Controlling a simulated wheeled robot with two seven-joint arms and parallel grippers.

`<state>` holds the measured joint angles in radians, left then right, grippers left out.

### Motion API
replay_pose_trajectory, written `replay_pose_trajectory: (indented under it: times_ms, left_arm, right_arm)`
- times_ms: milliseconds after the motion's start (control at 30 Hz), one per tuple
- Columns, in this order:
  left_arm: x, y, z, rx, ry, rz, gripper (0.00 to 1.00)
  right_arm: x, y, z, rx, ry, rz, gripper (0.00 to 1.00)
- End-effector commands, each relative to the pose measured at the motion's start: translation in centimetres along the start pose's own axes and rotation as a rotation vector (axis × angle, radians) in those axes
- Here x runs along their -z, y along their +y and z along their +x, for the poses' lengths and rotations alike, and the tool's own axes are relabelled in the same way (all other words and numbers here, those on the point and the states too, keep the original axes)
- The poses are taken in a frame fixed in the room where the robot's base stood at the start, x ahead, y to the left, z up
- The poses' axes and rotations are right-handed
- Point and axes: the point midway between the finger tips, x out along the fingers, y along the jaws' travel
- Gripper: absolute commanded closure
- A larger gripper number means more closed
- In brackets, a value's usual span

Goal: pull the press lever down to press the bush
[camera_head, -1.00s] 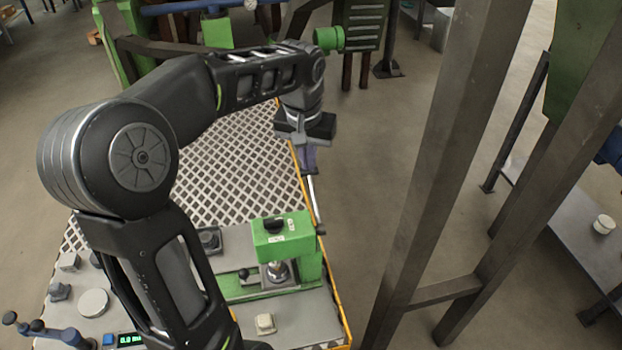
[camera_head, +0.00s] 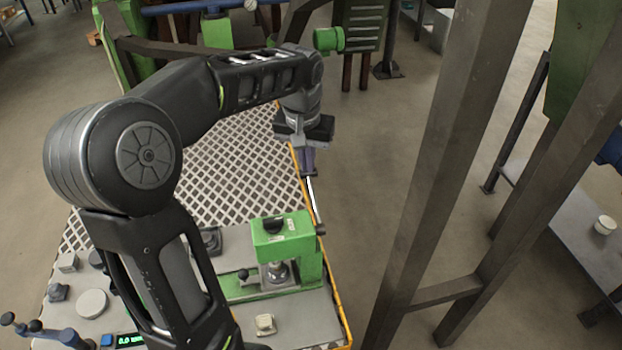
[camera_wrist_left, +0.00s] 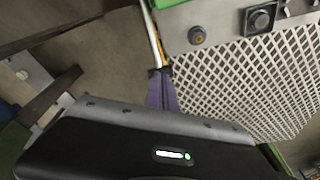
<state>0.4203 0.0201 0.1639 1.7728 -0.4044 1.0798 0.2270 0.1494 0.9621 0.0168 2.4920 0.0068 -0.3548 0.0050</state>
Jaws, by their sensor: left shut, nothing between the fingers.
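The green press (camera_head: 300,245) stands on the bench in the head view. Its lever (camera_head: 313,198) is a thin silver rod that rises from the press's right side toward my left gripper (camera_head: 308,173). The gripper's purple-grey fingers are shut and empty at the lever's upper end; I cannot tell whether they touch it. In the left wrist view, the lever (camera_wrist_left: 154,40) runs up from the fingertips (camera_wrist_left: 159,74). A metal cylinder (camera_head: 277,271) sits under the press head; I cannot tell bush from ram. My right gripper is out of view.
The bench has a patterned mat (camera_head: 235,175) and a yellow edge (camera_head: 341,312). A small pale block (camera_head: 265,324) lies in front of the press. Thick metal posts (camera_head: 440,170) stand right of the bench. Open floor lies between.

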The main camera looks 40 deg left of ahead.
Motion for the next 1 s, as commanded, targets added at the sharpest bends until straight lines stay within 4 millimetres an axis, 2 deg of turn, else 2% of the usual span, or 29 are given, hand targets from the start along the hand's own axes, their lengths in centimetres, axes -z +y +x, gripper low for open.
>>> replay_pose_trajectory:
  times_ms: [1000]
  left_arm:
    - [0.13, -0.14, 0.85, 0.0, -0.001, 0.001, 1.0]
  right_arm:
    - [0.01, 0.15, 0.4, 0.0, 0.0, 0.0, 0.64]
